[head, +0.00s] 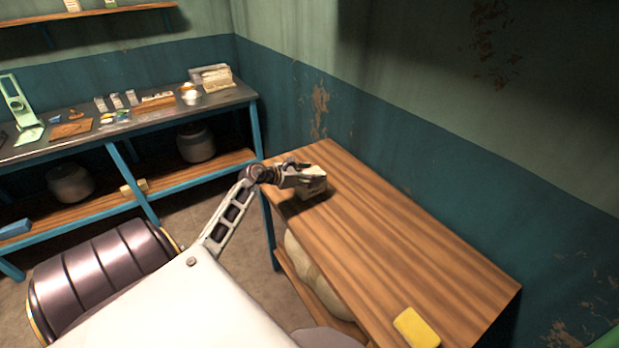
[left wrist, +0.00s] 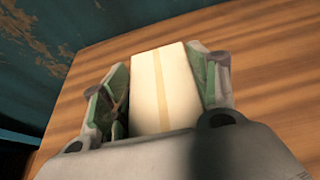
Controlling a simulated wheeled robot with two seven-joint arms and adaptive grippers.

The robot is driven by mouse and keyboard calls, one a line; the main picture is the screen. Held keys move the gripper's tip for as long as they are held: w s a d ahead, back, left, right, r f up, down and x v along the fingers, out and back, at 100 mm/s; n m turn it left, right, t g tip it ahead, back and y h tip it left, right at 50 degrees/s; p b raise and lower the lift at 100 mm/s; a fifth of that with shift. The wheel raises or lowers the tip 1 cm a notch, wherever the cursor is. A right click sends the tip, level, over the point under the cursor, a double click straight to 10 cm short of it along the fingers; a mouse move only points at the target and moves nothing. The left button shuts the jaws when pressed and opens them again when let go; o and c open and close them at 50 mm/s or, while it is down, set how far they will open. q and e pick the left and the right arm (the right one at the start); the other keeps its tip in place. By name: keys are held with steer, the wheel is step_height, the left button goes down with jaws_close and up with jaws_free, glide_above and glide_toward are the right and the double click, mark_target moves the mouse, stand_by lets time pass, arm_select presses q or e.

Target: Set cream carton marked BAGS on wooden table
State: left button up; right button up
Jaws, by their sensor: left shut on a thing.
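The cream carton (head: 313,182) is at the far left end of the wooden table (head: 400,235), at or just above its top; I cannot tell if it touches. My left gripper (head: 300,178) is shut on it. In the left wrist view the carton (left wrist: 162,85) is a pale block with a tan stripe, between the two green-padded fingers of my left gripper (left wrist: 160,95). The table top (left wrist: 265,60) shows behind it. The BAGS marking cannot be read in either view. My right gripper is not in view.
A yellow block (head: 416,328) lies at the table's near end. The middle of the table top is clear. A wall (head: 420,150) runs along its far side. A metal-topped bench (head: 150,115) with small goods and a bowl stands at the left.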

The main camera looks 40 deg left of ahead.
arm_select(q)
steer(key=shift+f, duration=0.5)
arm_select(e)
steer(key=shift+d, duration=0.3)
arm_select(q)
steer(key=o, duration=0.7)
steer(key=shift+f, duration=0.2)
steer(key=o, duration=0.5)
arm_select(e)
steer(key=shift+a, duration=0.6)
arm_select(q)
steer(key=shift+r, duration=0.15)
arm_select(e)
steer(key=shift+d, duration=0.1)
arm_select(q)
steer(key=shift+s, duration=0.1)
